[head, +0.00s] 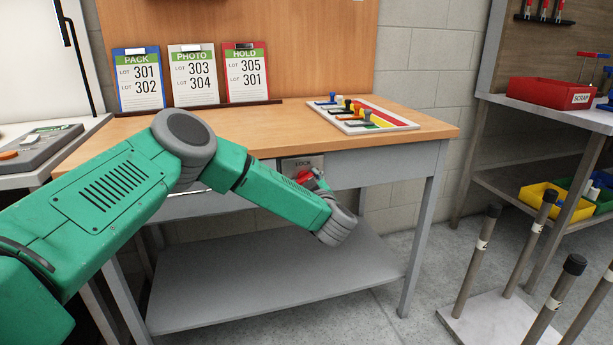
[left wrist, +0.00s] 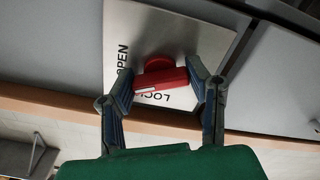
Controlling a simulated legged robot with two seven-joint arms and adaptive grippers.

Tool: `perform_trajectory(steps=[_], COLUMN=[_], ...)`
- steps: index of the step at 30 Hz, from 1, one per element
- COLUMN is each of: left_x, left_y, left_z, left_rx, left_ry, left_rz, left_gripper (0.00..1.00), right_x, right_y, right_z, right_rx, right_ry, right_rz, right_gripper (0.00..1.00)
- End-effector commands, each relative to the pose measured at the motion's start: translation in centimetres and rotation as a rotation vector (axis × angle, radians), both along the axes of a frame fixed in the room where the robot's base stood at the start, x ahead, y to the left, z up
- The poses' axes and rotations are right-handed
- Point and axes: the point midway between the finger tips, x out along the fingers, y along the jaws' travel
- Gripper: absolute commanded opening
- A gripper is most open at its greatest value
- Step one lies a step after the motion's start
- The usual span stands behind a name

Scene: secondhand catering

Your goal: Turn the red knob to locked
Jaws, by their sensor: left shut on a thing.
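The red knob (head: 303,176) sits on a metal plate (head: 288,165) on the bench's front, below the worktop. In the left wrist view the knob (left wrist: 160,75) has a bar grip with a white mark near its left end, on the side of the word OPEN. The plate (left wrist: 125,30) also carries a LOCK label, upside down in this view and partly covered by the knob. My left gripper (head: 318,182) reaches the knob from the front. Its fingers are shut on the two ends of the bar. My right gripper is in neither view.
The wooden worktop (head: 220,120) overhangs the plate. A tray with coloured handles (head: 365,115) and three lot cards (head: 192,75) are on top. A grey lower shelf (head: 270,285) lies below. Upright posts (head: 477,260) stand on the floor at right.

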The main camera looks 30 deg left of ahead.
Motion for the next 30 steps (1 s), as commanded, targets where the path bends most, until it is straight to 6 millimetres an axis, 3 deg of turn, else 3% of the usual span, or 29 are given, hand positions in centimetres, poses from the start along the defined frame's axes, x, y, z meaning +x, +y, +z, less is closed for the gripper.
perform_trajectory(steps=[30], left_x=[-0.1], left_y=[0.0], left_z=[-0.5], left_rx=[-0.6], left_ry=[-0.697], left_rz=[0.004], left_gripper=[0.15], right_x=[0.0], right_y=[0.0], right_z=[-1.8], right_rx=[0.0], right_ry=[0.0], right_rz=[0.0], right_gripper=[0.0])
